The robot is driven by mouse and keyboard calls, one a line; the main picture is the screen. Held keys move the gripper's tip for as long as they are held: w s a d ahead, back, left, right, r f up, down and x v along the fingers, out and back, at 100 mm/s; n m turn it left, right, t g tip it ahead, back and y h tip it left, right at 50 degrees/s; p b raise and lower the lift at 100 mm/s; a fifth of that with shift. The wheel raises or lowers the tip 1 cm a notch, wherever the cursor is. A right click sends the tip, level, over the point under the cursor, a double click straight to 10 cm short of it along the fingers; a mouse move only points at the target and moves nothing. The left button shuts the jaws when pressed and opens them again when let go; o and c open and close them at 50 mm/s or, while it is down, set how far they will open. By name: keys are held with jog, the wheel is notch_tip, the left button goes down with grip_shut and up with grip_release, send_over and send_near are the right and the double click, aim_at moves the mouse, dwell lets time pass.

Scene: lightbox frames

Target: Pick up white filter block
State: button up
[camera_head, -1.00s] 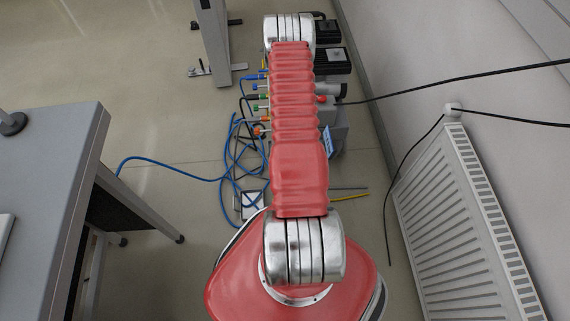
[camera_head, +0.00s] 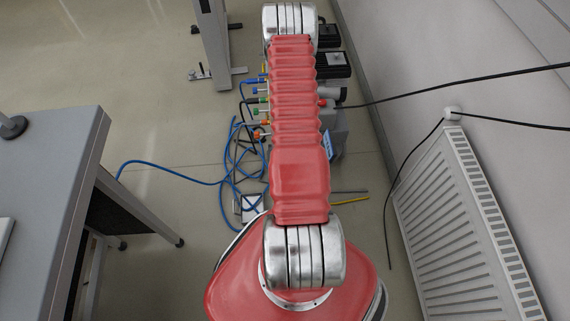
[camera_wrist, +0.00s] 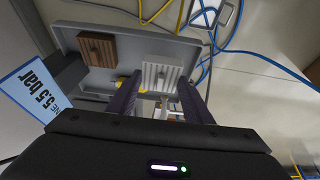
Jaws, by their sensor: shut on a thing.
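The white filter block (camera_wrist: 161,72) is a ribbed white piece in the wrist view, in front of the grey panel or tray. My gripper (camera_wrist: 159,82) has its two dark fingers on either side of the block, shut on it. A brown ribbed block (camera_wrist: 97,49) sits to the left on the same grey surface. In the head view my arm covers the gripper and the block.
A blue label reading 5.5 bar (camera_wrist: 31,88) stands at left in the wrist view. Blue cables (camera_head: 235,165) lie on the floor beside the grey equipment. A grey table (camera_head: 50,150) is at left and a white radiator (camera_head: 465,225) at right.

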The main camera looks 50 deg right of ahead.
jog(key=shift+r, duration=2.95)
jog(key=shift+w+a+r, duration=0.1)
jog(key=shift+w+r, duration=0.2)
jog(key=shift+w, duration=0.15)
jog(key=w+a+r+n+t+y, duration=0.1)
jog(key=w+a+r+n, duration=0.2)
jog(key=w+a+r, duration=0.45)
jog(key=w+a+r+n, duration=0.2)
jog(key=w+a+r, duration=0.3)
jog(key=w+r, duration=0.45)
jog(key=w+a+r+n+y, duration=0.1)
jog(key=w+a+r+n, duration=0.1)
jog(key=a+r, duration=0.5)
jog(key=w+a+r+n+y, duration=0.1)
jog(key=w+a+r, duration=0.4)
jog(key=a, duration=1.1)
notch_tip(320, 180, up, 3)
jog(key=shift+w+r+n+t, duration=0.15)
jog(key=shift+n+t, duration=0.15)
jog(key=shift+n, duration=0.6)
